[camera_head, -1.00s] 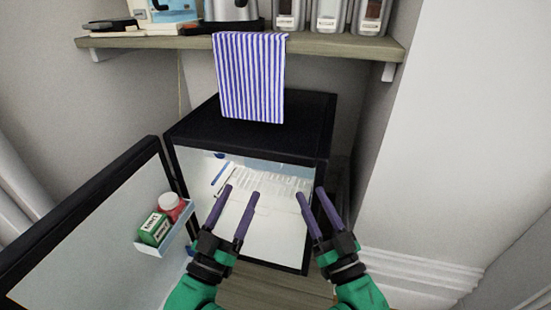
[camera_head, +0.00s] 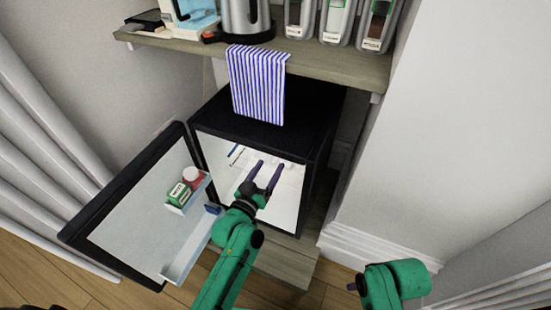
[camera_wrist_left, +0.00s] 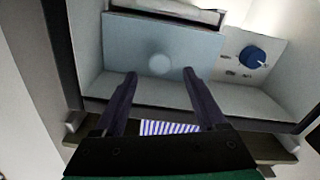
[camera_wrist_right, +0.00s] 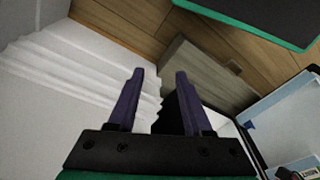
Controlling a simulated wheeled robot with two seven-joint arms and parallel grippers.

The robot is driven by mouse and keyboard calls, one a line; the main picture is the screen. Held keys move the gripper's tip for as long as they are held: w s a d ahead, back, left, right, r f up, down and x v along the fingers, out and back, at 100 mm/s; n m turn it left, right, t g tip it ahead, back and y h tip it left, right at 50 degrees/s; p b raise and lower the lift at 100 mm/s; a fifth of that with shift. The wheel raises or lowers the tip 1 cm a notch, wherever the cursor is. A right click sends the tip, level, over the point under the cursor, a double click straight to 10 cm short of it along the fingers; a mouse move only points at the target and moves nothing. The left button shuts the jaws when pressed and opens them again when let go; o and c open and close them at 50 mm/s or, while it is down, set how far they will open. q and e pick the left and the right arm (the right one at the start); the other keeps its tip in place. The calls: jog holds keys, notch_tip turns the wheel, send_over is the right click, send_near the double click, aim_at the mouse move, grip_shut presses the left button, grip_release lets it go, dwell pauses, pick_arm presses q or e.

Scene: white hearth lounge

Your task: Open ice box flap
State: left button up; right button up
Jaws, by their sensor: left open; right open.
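The small black fridge (camera_head: 258,121) stands with its door (camera_head: 140,215) swung open to the left. In the left wrist view, a flat pale blue panel (camera_wrist_left: 160,45), which looks like the ice box flap, spans the interior beside a blue knob (camera_wrist_left: 252,57). It appears shut. My left gripper (camera_head: 270,166) is open and empty at the fridge's open front. Its fingers (camera_wrist_left: 160,75) point at the panel; contact cannot be told. My right gripper (camera_wrist_right: 154,75) is open and empty, pointing towards the floor and skirting; only its arm shows in the head view.
A striped cloth (camera_head: 257,85) hangs from the shelf (camera_head: 335,62) over the fridge front top. The door holds a green box (camera_head: 178,194) and a red jar with white lid (camera_head: 192,175). A wooden platform (camera_head: 290,262) lies below. White wall (camera_head: 440,120) stands right.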

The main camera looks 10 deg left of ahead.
pick_arm(q)
jog(key=x, duration=0.5)
jog(key=shift+b, duration=0.4)
grip_shut()
pick_arm(e)
jog(key=r, duration=0.3)
jog(key=shift+s+r, duration=0.15)
jog(key=shift+s, duration=0.2)
